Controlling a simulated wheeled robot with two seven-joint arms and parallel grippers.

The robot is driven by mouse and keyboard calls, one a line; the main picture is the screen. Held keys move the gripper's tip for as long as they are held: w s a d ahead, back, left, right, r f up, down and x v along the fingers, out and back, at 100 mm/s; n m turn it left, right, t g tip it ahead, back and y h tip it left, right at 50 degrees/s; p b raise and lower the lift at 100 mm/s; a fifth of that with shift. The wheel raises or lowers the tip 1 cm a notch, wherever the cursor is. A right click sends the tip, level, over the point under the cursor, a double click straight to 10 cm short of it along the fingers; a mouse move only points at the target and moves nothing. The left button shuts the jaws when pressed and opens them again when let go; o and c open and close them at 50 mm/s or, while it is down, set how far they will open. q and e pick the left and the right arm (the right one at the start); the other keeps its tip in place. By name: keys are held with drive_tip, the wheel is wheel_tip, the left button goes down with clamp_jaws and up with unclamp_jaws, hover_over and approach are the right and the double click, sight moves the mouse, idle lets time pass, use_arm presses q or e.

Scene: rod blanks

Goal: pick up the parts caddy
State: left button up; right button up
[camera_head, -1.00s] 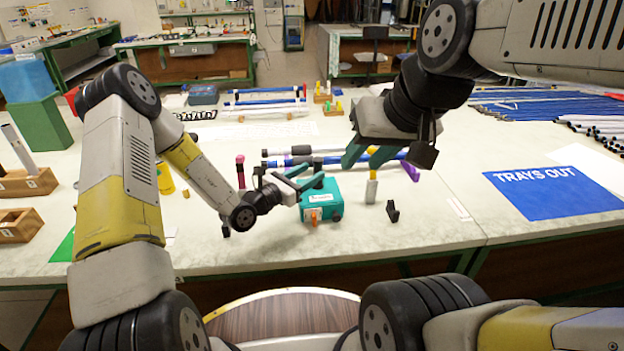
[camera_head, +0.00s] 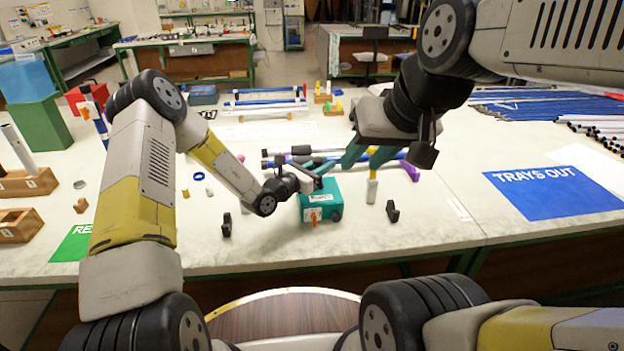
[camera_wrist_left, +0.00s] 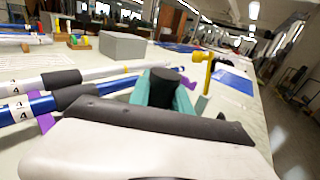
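The parts caddy seems to be the teal box (camera_head: 336,203) with a white label and an orange piece on its front, standing on the table at the centre. My left gripper (camera_head: 319,176) is at the top of the box. In the left wrist view its teal fingers (camera_wrist_left: 165,98) stand on either side of a black round post (camera_wrist_left: 167,76). Whether they press on it is not clear. My right gripper (camera_head: 366,157) hangs above and right of the box, its teal fingers apart and empty.
Blue and white rods lie behind the box. A yellow-topped grey tool (camera_head: 372,188) and a small black stand (camera_head: 392,211) are to its right. Another black stand (camera_head: 226,225) is to the left. A blue TRAYS OUT mat (camera_head: 550,195) lies clear on the right.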

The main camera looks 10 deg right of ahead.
use_arm(q)
clamp_jaws()
drive_tip(key=shift+r, duration=0.1)
idle(1.2)
drive_tip(key=s+a+r, duration=0.1)
drive_tip(key=s+r, duration=0.1)
drive_tip(key=s, duration=0.6)
drive_tip(key=s+a+r, duration=0.2)
drive_tip(key=s+r, duration=0.1)
drive_tip(key=s, duration=0.4)
drive_tip(key=shift+s, duration=0.35)
drive_tip(key=shift+w+d+f, duration=0.5)
drive_tip(key=shift+w, duration=2.1)
drive_tip(key=shift+w+d+f, duration=0.5)
drive_tip(key=shift+w+f, duration=0.05)
drive_tip(key=shift+w, duration=2.1)
drive_tip(key=shift+w+d+f, duration=0.5)
drive_tip(key=shift+w, duration=2.1)
